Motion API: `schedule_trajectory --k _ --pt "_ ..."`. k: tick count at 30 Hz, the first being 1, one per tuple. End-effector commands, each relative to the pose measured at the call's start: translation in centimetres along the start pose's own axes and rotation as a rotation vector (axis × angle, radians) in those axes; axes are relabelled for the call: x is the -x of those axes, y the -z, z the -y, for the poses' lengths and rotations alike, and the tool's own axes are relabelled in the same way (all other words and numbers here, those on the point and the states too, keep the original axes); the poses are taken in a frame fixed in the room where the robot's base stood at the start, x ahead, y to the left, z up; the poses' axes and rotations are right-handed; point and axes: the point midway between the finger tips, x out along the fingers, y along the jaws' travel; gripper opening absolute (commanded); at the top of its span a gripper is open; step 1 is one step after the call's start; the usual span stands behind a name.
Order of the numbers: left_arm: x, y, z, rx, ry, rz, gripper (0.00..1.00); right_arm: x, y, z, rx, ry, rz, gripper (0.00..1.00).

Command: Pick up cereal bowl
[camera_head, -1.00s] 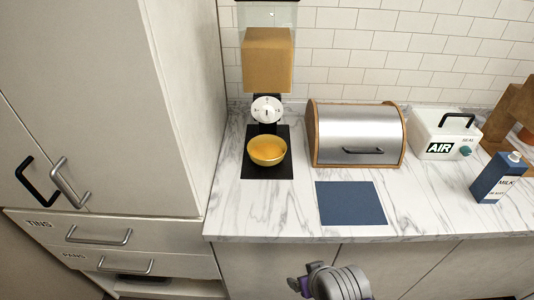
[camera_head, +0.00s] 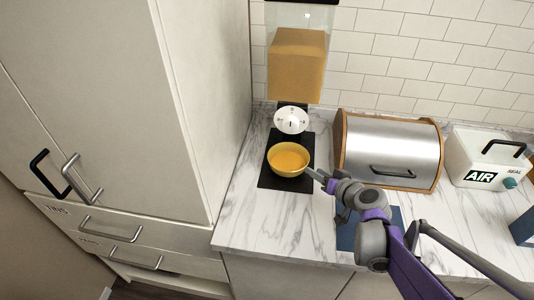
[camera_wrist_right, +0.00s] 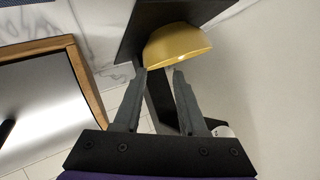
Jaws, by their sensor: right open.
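The yellow cereal bowl (camera_head: 289,160) stands upright on the black base (camera_head: 270,182) under the cereal dispenser (camera_head: 297,65). Its inside looks orange-yellow. My right gripper (camera_head: 316,174) is at the bowl's right side in the head view. In the right wrist view the gripper (camera_wrist_right: 160,72) is open, with its two fingertips close to the near rim of the bowl (camera_wrist_right: 177,45). I cannot tell whether a fingertip touches the bowl. My left gripper is not in view.
A bread box (camera_head: 390,150) with a wooden frame stands right of the dispenser, close to my right arm. A white AIR box (camera_head: 487,160) is farther right. A blue mat (camera_head: 347,238) lies partly behind my arm. A tall cabinet (camera_head: 190,90) bounds the left.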

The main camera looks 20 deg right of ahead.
Motion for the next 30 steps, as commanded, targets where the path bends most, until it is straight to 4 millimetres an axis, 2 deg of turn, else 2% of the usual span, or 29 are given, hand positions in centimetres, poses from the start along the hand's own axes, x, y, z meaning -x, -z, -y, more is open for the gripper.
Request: schedule_trajectory --k 1,5,12,20,30 --pt "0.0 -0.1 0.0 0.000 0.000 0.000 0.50 0.0 0.8 -1.4 -0.011 -0.011 -0.036 0.41" --pt "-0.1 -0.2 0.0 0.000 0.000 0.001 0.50 -0.5 1.9 -2.7 -0.019 -0.017 -0.079 0.41" --pt "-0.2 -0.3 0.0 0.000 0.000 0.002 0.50 -4.2 2.2 -2.7 -0.019 -0.015 -0.081 0.41" --pt "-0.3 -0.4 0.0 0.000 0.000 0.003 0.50 -6.3 2.3 -2.8 -0.020 -0.016 -0.081 0.41" --pt "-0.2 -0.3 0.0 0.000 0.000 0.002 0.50 -10.6 2.3 -3.1 -0.019 -0.015 -0.080 0.41"
